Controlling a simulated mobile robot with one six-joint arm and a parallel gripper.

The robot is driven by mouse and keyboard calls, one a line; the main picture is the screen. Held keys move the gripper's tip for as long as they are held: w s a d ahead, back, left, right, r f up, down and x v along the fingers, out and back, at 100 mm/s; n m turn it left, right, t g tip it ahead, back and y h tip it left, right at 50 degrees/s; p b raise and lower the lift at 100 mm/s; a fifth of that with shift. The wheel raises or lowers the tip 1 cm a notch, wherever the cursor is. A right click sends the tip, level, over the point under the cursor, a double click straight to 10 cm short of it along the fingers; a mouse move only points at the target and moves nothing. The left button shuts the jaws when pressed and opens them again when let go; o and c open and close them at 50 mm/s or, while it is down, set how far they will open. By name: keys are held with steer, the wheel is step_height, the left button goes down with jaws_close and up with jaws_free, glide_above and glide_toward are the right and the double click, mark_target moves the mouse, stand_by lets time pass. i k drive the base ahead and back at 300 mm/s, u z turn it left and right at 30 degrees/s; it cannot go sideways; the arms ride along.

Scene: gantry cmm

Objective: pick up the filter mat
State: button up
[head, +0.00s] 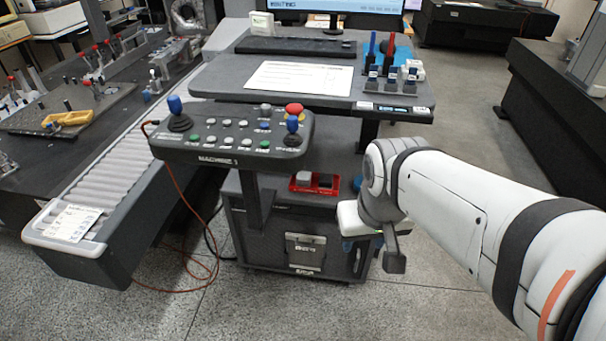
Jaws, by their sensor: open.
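I cannot pick out a filter mat for certain in the head view. My gripper (392,254) hangs at the end of my white arm, in front of the right side of the console cart. One dark finger shows clearly and points down; the rest of the gripper is largely hidden by the wrist. The jaws are open, and I see nothing held between them.
A console desk (225,72) carries a paper sheet (300,77) and a keyboard (295,46). A control panel (235,139) with joysticks stands in front. A red tray (314,190) sits on the lower cart shelf. A roller conveyor (135,150) is left. Grey floor is open at front.

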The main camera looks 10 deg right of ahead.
mark_target(308, 250)
steer(key=z, duration=0.4)
steer(key=k, duration=1.2)
steer(key=u, duration=0.25)
steer(key=i, duration=1.6)
steer(key=z, duration=0.3)
